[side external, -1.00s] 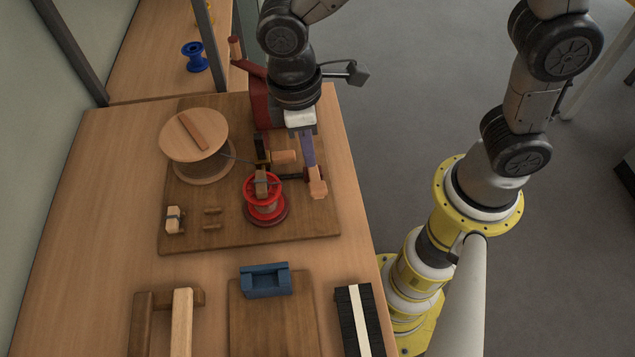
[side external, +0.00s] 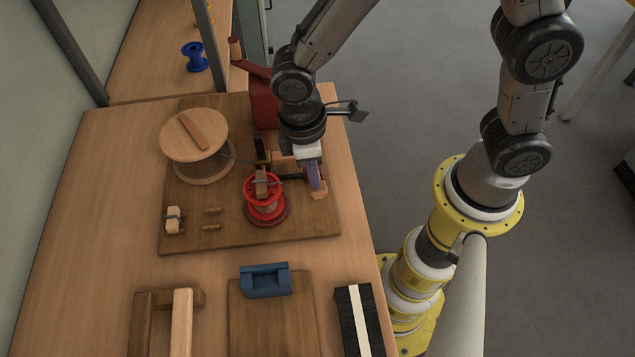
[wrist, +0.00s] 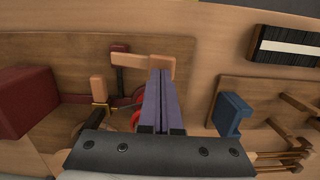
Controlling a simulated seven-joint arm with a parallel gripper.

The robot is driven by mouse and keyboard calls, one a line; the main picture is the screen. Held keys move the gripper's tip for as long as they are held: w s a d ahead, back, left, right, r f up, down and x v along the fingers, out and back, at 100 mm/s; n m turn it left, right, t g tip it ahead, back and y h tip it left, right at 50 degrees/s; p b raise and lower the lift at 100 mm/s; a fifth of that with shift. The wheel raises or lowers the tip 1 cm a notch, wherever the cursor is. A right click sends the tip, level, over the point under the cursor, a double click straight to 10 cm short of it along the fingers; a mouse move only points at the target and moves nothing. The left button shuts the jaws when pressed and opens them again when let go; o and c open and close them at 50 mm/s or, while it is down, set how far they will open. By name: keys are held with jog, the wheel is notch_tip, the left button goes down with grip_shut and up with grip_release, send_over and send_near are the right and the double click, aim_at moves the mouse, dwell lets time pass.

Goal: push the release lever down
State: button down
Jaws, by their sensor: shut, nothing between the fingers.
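The lever with a flat light-wood end (side external: 320,195) sits at the right side of the wooden board, on a dark rod beside the red spool. In the wrist view its wooden end (wrist: 163,62) lies right at my fingertips. My gripper (side external: 315,186) is shut, with its purple fingers together and nothing between them. The fingers point down onto the lever's end and hide part of it. In the wrist view my gripper (wrist: 160,73) overlaps its near edge. I cannot tell whether they touch.
The red spool (side external: 263,211) stands just left of my fingers. A large wooden reel (side external: 200,173) is farther left. A red block (side external: 262,105) with a wooden-knobbed arm (side external: 235,48) stands behind. A blue holder (side external: 265,281) and a black-and-white strip (side external: 357,320) lie in front.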

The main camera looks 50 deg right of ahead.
jog(key=shift+f, duration=0.15)
jog(key=shift+f, duration=1.55)
jog(key=shift+w+a+r, duration=0.3)
jog(key=shift+w+a, duration=0.25)
jog(key=shift+w+a+r, duration=0.3)
jog(key=shift+w+a, duration=0.2)
jog(key=shift+w, duration=0.05)
notch_tip(320, 180, up, 14)
jog(key=w, duration=0.1)
jog(key=shift+a+f, duration=0.15)
jog(key=shift+a, duration=0.3)
